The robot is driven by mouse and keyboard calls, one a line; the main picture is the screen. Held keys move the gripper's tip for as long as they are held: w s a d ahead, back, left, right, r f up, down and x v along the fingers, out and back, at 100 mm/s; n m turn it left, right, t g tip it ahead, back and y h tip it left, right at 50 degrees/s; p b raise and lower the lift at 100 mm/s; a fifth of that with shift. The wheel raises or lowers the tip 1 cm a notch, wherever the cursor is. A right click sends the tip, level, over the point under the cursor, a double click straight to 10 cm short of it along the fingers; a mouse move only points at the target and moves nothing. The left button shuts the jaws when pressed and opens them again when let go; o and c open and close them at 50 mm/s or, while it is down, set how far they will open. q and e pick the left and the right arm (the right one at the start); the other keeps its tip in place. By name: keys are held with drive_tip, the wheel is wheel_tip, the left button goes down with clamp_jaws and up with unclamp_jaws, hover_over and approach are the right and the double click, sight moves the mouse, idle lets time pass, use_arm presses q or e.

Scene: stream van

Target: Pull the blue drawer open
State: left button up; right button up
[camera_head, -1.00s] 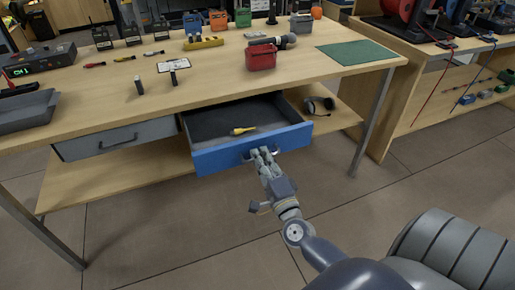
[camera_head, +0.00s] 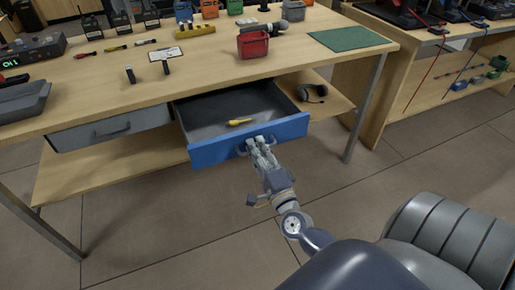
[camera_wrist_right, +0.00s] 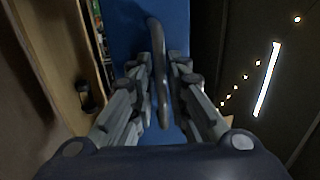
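The blue drawer (camera_head: 215,153) hangs under the workbench and is pulled well out, its dark inside showing. A small yellow tool (camera_head: 239,122) lies in it. My right gripper (camera_head: 262,143) is at the middle of the blue front, at its handle. In the right wrist view the grey handle (camera_wrist_right: 158,60) runs between the fingers of my right gripper (camera_wrist_right: 160,80), which are close on both sides of it against the blue front (camera_wrist_right: 125,30). My left gripper is not in view.
A grey drawer (camera_head: 85,137) beside the blue one is shut. A red bin (camera_head: 252,44), a microphone and several tools stand on the bench top (camera_head: 215,75). Headphones (camera_head: 313,93) lie on the lower shelf to the right.

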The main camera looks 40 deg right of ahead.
drive_tip(key=v, duration=1.2)
drive_tip(key=shift+f, duration=0.1)
